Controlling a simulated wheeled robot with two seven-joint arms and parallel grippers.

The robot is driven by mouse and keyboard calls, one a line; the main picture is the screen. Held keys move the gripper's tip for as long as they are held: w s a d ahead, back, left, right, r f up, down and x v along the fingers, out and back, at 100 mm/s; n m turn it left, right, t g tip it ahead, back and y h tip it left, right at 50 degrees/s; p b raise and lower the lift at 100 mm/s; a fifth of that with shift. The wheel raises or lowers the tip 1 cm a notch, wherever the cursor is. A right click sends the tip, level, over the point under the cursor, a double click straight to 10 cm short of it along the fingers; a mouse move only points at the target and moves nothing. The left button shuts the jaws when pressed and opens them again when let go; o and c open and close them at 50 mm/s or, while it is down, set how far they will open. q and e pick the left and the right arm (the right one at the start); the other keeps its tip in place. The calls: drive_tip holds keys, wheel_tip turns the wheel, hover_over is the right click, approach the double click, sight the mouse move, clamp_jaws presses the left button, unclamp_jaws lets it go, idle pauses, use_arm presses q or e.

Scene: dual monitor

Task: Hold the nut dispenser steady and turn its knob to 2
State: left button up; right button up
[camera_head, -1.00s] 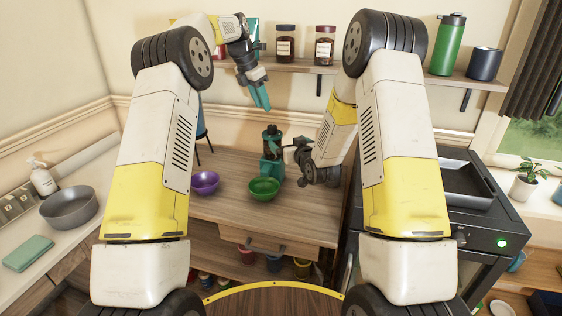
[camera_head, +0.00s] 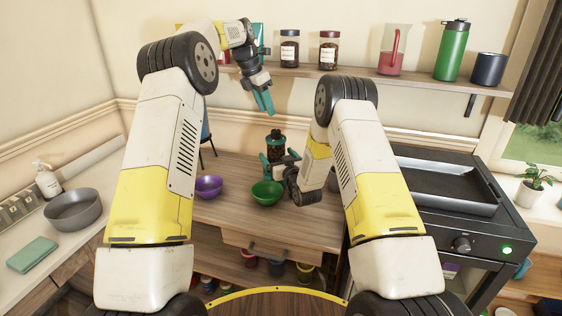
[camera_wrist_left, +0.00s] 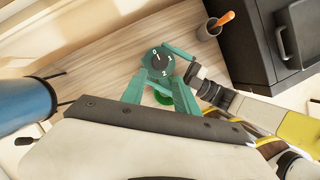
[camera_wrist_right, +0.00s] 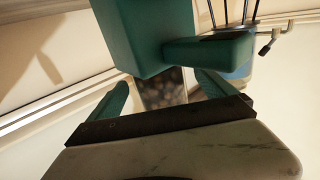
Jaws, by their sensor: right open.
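The nut dispenser (camera_head: 276,143), teal with a dark clear jar, stands on the wooden table behind the green bowl (camera_head: 267,193). The left wrist view shows its round top dial (camera_wrist_left: 157,62) from above, with the marks 0, 1 and 2; I cannot tell the pointer's setting. My left gripper (camera_head: 264,102) hangs above the dispenser, apart from it, its fingers (camera_wrist_left: 159,84) spread and empty. My right gripper (camera_head: 281,165) is low at the dispenser's side. In the right wrist view its open fingers (camera_wrist_right: 163,92) lie to either side of the nut-filled jar (camera_wrist_right: 162,86); contact is unclear.
A purple bowl (camera_head: 208,187) sits left of the green one. A shelf (camera_head: 365,75) with jars, a red-filled jug (camera_head: 393,60) and a green bottle (camera_head: 451,50) runs above the table. A black oven (camera_head: 455,215) stands at the right.

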drive_tip(key=shift+w+a, duration=0.15)
drive_tip(key=shift+w, duration=0.25)
